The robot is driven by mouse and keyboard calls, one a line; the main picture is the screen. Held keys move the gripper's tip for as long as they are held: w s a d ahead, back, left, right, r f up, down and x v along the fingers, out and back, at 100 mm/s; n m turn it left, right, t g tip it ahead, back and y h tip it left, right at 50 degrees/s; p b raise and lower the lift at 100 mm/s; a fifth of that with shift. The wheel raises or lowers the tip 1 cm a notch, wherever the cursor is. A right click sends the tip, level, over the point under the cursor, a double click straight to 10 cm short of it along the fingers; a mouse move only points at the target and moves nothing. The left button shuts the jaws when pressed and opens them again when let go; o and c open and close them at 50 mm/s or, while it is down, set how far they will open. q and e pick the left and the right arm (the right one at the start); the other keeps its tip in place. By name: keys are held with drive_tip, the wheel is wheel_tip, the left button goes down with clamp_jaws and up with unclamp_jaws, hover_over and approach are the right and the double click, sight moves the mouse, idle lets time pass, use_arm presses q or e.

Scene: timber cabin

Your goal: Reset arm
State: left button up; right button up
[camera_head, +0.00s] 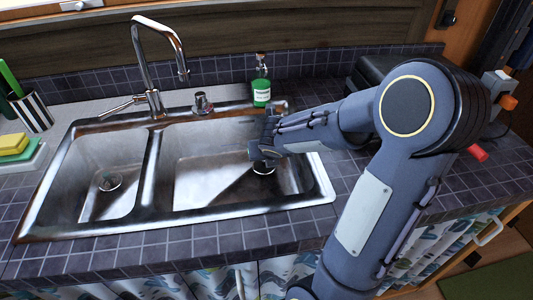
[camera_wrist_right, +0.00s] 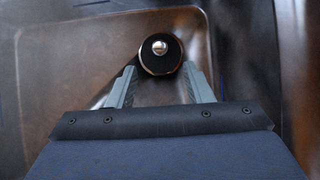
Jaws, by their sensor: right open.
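My right arm comes in from the right of the head view and reaches over the right basin (camera_head: 200,165) of the steel sink. My right gripper (camera_head: 262,155) points down into that basin, above the round drain (camera_head: 263,170). In the right wrist view my right gripper (camera_wrist_right: 160,72) has its two grey fingers apart, with nothing held between them. The dark drain with a shiny centre (camera_wrist_right: 160,50) shows just beyond the fingertips. My left gripper is not in view.
A curved tap (camera_head: 155,75) and a green soap bottle (camera_head: 261,85) stand behind the sink. A striped cup (camera_head: 32,112) and stacked sponges (camera_head: 18,147) are at the left. A dark appliance (camera_head: 370,75) stands behind my right arm. The left basin (camera_head: 95,165) is empty.

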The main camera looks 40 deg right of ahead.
idle(0.3)
drive_tip(key=s+a+r+m+y+p, duration=0.1)
drive_tip(key=s+a+r+m, duration=0.2)
drive_tip(key=s+m, duration=0.2)
drive_tip(key=s+a+r+m+y+p, duration=0.1)
drive_tip(key=s+a+r+m, duration=0.3)
drive_tip(key=m, duration=0.7)
drive_tip(key=s+a+r+m+y+p, duration=0.2)
drive_tip(key=s+a+r+m+p, duration=0.1)
drive_tip(key=s+m, duration=0.3)
drive_tip(key=shift+s+a+r+m+g, duration=0.25)
drive_tip(key=shift+a+r+m, duration=0.35)
drive_tip(key=shift+m, duration=0.5)
drive_tip(key=s+a+m+y, duration=0.1)
drive_tip(key=a+m, duration=0.1)
drive_tip(key=s+a+r+m+y+p, duration=0.1)
drive_tip(key=s+a+m, duration=0.1)
drive_tip(key=m, duration=0.1)
drive_tip(key=s+a+r+m+y, duration=0.1)
drive_tip(key=a+m, duration=0.1)
drive_tip(key=shift+s+a+m+p, duration=0.2)
drive_tip(key=shift+s+m+p, duration=0.1)
drive_tip(key=shift+s+m, duration=0.1)
